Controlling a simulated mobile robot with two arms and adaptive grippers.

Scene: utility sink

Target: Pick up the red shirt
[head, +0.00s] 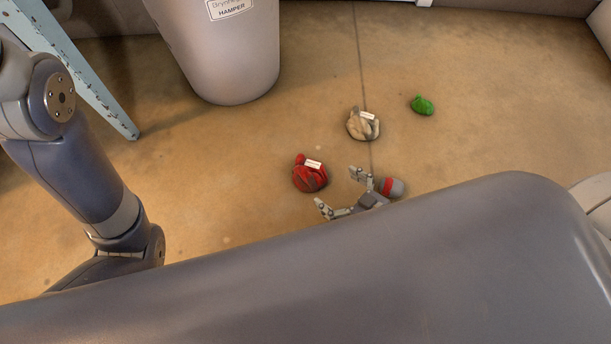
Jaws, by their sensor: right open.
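The red shirt (309,178) is a crumpled red bundle with a white label, lying on the floor near the middle of the head view. My right gripper (339,190) is open, its two fingers pointing up and left toward the red shirt. It is just to the right of and below the shirt in the picture, with nothing between its fingers. I cannot tell its height above the floor. My left arm comes in from the left, and its gripper is out of view.
A cream bundle with a label (362,125) and a small green bundle (422,106) lie on the floor to the upper right. A grey hamper (225,60) stands at the upper left, beside a light blue leg (85,75). The floor between is clear.

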